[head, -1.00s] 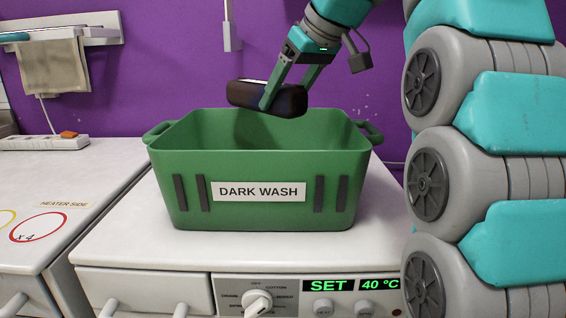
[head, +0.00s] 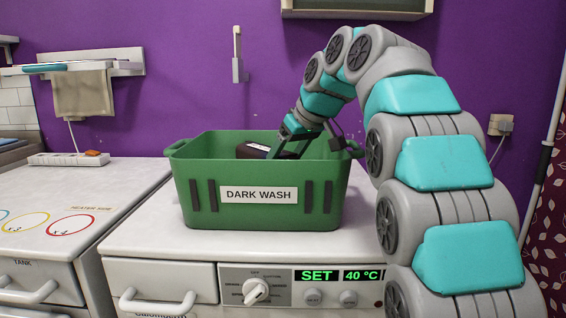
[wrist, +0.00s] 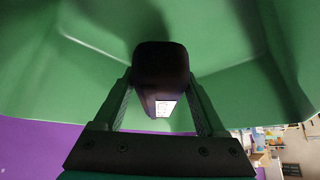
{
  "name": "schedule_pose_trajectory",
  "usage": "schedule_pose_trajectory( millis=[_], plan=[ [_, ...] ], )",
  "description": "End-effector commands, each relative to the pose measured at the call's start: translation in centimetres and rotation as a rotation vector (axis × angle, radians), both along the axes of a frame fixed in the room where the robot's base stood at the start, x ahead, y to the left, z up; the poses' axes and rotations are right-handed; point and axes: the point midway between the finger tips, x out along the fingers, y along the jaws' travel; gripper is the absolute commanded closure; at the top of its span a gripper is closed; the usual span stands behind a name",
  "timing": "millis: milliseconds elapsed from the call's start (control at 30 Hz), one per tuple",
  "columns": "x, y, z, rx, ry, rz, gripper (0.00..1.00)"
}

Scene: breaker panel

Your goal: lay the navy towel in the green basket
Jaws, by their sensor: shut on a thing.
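The green basket (head: 218,222) stands upright on the white washing machine, with a "DARK WASH" label on its front. My gripper (head: 285,150) reaches down into the basket's opening from the right. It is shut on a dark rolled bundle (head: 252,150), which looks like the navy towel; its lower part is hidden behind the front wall. In the wrist view the dark bundle (wrist: 162,75) sits between both fingers, with a small white tag on it and green basket walls around. I cannot tell whether it touches the basket floor.
The washing machine (head: 130,240) has a dial and a lit "SET 40 °C" panel. A white counter (head: 60,200) with coloured rings is at the left. A power strip (head: 68,158) lies on it, and a beige towel (head: 82,93) hangs on a wall rail behind.

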Motion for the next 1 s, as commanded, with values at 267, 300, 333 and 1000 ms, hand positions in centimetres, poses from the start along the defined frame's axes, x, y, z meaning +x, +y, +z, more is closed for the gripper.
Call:
schedule_pose_trajectory(
  millis=[267, 300, 333, 1000],
  plan=[
    [0.0, 0.1, -0.7, 0.001, -0.002, 0.001, 1.00],
    [0.0, 0.1, -0.8, 0.001, -0.002, 0.001, 1.00],
    [0.0, 0.1, -0.9, 0.001, -0.002, 0.001, 1.00],
    [0.0, 0.0, -1.1, 0.000, -0.001, 0.001, 0.00]
  ],
)
